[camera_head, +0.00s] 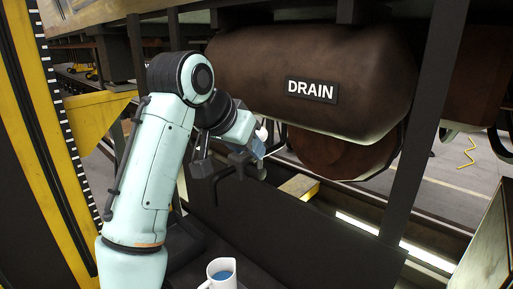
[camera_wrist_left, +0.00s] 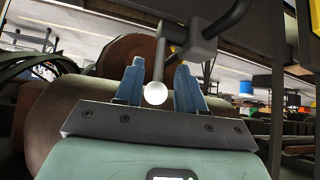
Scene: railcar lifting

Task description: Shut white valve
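The white valve shows as a small white ball knob (camera_head: 262,132) in the head view, below and left of the brown tank marked DRAIN (camera_head: 350,75). In the left wrist view the white knob (camera_wrist_left: 155,93) sits at the end of a dark rod, between the two blue fingers. My left gripper (camera_head: 258,148) is beside the knob in the head view. In its wrist view the left gripper (camera_wrist_left: 158,68) is open, with a gap on each side of the knob. Whether a finger touches it cannot be told.
A dark pipe (camera_wrist_left: 225,20) bends close above the fingers in the wrist view. A yellow post (camera_head: 45,140) rises at left, and a dark upright (camera_head: 425,110) stands at right.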

